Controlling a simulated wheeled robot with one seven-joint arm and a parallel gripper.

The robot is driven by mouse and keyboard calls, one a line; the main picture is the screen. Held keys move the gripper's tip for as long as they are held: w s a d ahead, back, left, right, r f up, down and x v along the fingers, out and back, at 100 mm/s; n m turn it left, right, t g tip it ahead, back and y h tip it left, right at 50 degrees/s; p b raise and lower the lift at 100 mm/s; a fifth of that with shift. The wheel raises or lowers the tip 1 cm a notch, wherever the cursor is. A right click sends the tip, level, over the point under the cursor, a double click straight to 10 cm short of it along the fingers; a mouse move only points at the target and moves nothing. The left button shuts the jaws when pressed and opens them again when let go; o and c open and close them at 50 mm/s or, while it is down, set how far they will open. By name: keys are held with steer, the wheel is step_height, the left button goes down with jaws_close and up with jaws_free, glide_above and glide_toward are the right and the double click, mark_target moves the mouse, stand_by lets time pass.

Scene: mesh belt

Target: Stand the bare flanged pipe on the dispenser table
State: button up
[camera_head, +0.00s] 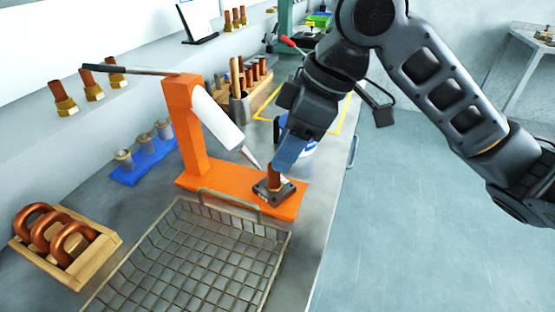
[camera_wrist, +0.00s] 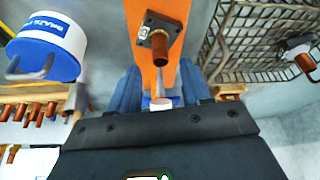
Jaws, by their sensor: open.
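The flanged pipe (camera_head: 272,186), a copper tube on a dark square flange, stands upright on the orange base of the dispenser table (camera_head: 290,205). It also shows in the wrist view (camera_wrist: 159,42), flange against the orange base. My gripper (camera_head: 284,160) is just above and beside the tube, partly hiding its top in the head view. In the wrist view the two blue fingers of my gripper (camera_wrist: 161,90) are spread apart. The tube is ahead of the fingertips, with nothing gripped. The dispenser's white syringe (camera_head: 218,120) points its tip toward the pipe.
A wire basket (camera_head: 200,262) stands in front of the dispenser and looks empty in the head view. A wooden crate of copper bends (camera_head: 100,242) and a blue block with fittings (camera_head: 160,166) are left. A white-and-blue tub (camera_wrist: 45,45) is close to my gripper.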

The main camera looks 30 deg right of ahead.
steer(key=v, duration=0.6)
steer(key=shift+r, duration=0.15)
